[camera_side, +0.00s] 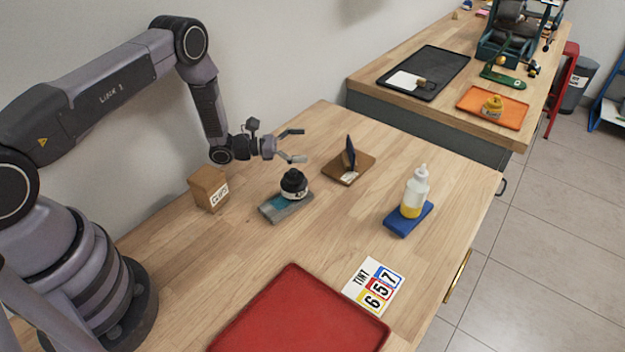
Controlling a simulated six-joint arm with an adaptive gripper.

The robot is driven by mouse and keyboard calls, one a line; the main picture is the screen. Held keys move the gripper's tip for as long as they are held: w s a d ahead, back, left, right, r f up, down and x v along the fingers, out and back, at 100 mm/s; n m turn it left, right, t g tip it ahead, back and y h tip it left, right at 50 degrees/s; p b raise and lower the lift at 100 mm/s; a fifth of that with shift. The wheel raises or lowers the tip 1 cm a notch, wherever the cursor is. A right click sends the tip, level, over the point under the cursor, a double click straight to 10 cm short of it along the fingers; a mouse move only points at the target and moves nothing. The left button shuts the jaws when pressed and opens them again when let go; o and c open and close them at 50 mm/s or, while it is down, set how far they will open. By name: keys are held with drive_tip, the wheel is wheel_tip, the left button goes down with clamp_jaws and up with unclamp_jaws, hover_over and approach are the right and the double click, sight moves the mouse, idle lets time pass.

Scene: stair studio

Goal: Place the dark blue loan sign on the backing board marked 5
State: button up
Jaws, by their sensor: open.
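A dark blue upright panel (349,154), which looks like the loan sign, stands on a brown board (362,164) with a small pale label at its front. My gripper (301,146) is open and empty, to the left of the sign and apart from it, with its fingers pointing towards it. A white card (362,294) headed TINT carries a 6 on yellow, a 5 on red and a 7 on blue. I cannot read a 5 on any board.
A black jar (293,184) stands on a grey-teal board (272,211). A white and yellow bottle (417,190) stands on a blue board (398,223). A CLIPS box (207,188) is at left, a red tray (290,322) in front. A second counter (364,84) is behind.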

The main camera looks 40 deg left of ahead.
drive_tip(key=s+d+r+m+g+h, duration=0.1)
drive_tip(key=s+d+r+m+g, duration=0.2)
drive_tip(key=r, duration=0.5)
drive_tip(key=s+d+r+m+g+h, duration=0.1)
drive_tip(key=d+r+m+g, duration=0.1)
drive_tip(key=r+m+g, duration=0.45)
drive_tip(key=s+d+r+m+g+y, duration=0.25)
drive_tip(key=s+r+m, duration=0.35)
drive_tip(key=s+r, duration=0.5)
drive_tip(key=s+a+r+m+t+y, duration=0.2)
drive_tip(key=s+a+r+m+y, duration=0.1)
drive_tip(key=s, duration=0.4)
drive_tip(key=s+a+r+m+t+y, duration=0.1)
drive_tip(key=s+a+r+m+y, duration=0.2)
drive_tip(key=s, duration=0.5)
drive_tip(key=s+a+r+m+t+y, duration=0.2)
drive_tip(key=s+a+r+m+y, duration=0.1)
drive_tip(key=s+a+y, duration=0.3)
drive_tip(key=shift+s+m+t+y, duration=0.3)
drive_tip(key=shift+s+m+y, duration=0.15)
drive_tip(key=shift+s+m, duration=0.45)
